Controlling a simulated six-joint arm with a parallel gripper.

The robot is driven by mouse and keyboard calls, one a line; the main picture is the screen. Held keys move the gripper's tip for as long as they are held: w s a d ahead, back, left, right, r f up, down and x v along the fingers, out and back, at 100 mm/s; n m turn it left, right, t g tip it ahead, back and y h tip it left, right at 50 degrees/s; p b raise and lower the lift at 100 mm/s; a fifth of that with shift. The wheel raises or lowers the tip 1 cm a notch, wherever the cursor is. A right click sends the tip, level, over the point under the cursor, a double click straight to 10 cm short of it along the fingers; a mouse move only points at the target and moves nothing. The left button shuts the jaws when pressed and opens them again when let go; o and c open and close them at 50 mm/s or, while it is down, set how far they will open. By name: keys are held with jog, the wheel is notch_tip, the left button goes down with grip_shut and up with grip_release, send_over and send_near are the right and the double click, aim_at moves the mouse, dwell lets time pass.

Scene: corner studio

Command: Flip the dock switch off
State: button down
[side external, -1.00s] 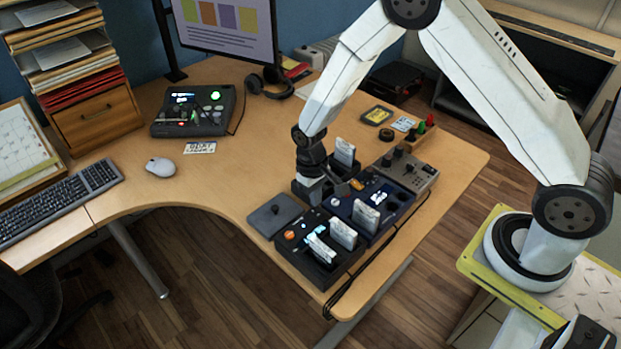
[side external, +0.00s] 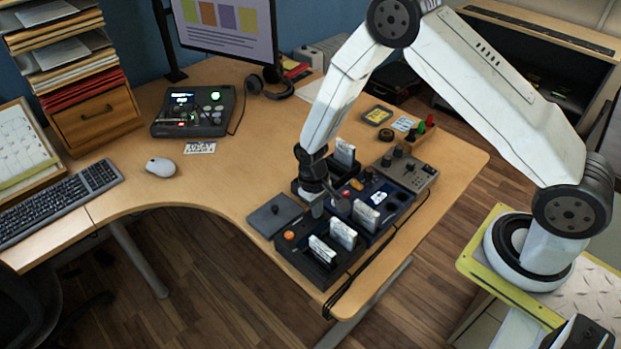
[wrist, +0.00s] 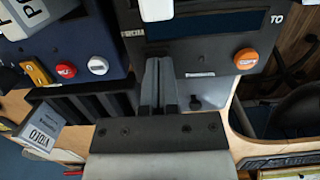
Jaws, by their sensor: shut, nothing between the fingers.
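The black dock (side external: 318,270) sits at the desk's front edge with an orange knob (side external: 290,235) and two white-labelled cassettes (side external: 322,250) standing in it. In the wrist view its front panel (wrist: 215,62) fills the top, with the orange knob (wrist: 246,59) at right and a dark display strip (wrist: 215,24). My gripper (wrist: 158,64) is shut and empty, its tips at the dock panel's left end. In the side view my gripper (side external: 317,208) is low over the dock's back edge. I cannot make out the switch lever; the fingers may hide it. Contact is unclear.
A navy device (side external: 395,202) with white and red buttons (wrist: 66,71) adjoins the dock. A black rack (wrist: 80,100) lies close to my fingers' left. A grey plate with a knob (side external: 274,214) is left of the dock. The desk middle is clear.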

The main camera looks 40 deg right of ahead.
jog(key=shift+f, duration=0.25)
jog(key=shift+w+r, duration=0.15)
jog(key=shift+w, duration=0.7)
jog(key=shift+r, duration=0.25)
notch_tip(320, 180, up, 14)
jog(key=w, duration=0.1)
jog(key=shift+w+f, duration=0.25)
jog(key=shift+w, duration=0.05)
dwell(0.3)
jog(key=shift+s+d+r, duration=0.15)
jog(key=shift+s, duration=0.6)
